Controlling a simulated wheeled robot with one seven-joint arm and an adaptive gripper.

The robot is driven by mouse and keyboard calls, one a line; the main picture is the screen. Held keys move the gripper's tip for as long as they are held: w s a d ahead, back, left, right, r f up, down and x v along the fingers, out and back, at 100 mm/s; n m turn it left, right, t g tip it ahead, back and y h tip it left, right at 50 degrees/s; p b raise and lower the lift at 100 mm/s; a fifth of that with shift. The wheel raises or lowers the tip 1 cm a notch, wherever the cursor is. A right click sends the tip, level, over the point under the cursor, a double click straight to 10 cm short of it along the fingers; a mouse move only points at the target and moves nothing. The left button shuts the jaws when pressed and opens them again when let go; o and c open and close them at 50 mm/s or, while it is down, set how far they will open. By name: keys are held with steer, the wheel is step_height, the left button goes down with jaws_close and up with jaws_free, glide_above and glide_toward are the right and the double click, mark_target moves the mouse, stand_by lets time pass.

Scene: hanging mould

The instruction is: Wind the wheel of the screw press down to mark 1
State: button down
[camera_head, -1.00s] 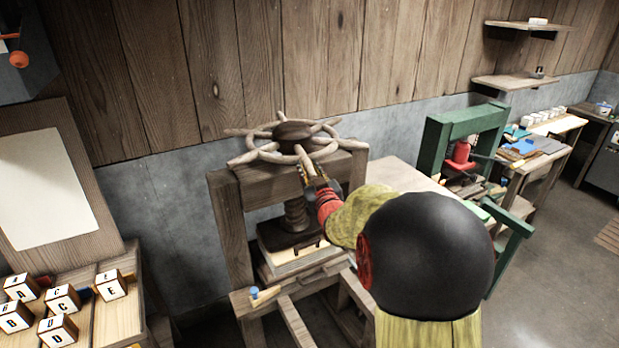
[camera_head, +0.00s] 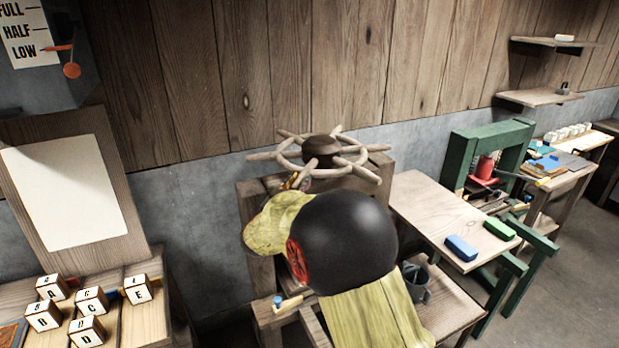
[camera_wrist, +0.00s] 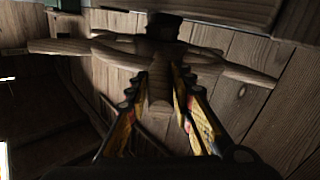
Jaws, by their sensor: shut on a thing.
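The wheel (camera_head: 320,147) of the screw press is a pale wooden ring with a dark hub and several spoke handles, lying flat on top of the dark wooden press frame (camera_head: 251,215). My gripper (camera_head: 296,181) is at the wheel's front left, mostly hidden behind my arm in the head view. In the wrist view my gripper (camera_wrist: 160,88) is shut on one handle of the wheel (camera_wrist: 160,95), with a finger on each side of it. My arm hides the screw and the press plate. I cannot see mark 1.
A table (camera_head: 425,205) with a blue block (camera_head: 461,248) and a green block (camera_head: 499,229) stands to the right, before a green press (camera_head: 462,150). Lettered cubes (camera_head: 91,300) lie at lower left. The plank wall is close behind the wheel.

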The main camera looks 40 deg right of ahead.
steer(key=w+a+r+m+g+h+p, duration=0.2)
steer(key=w+m+g+p, duration=0.3)
steer(key=w, duration=0.5)
steer(key=shift+w+a+m+g+h+p, duration=0.15)
steer(key=shift+a+m+g+h+p, duration=0.35)
steer(key=shift+g+p, duration=0.8)
steer(key=shift+a+f+g, duration=0.1)
steer(key=shift+g, duration=0.2)
steer(key=c, duration=1.5)
jaws_free()
steer(key=shift+c, duration=0.2)
steer(key=s+a+f, duration=0.1)
steer(key=a+f, duration=0.1)
steer(key=a, duration=0.9)
steer(key=shift+a, duration=0.4)
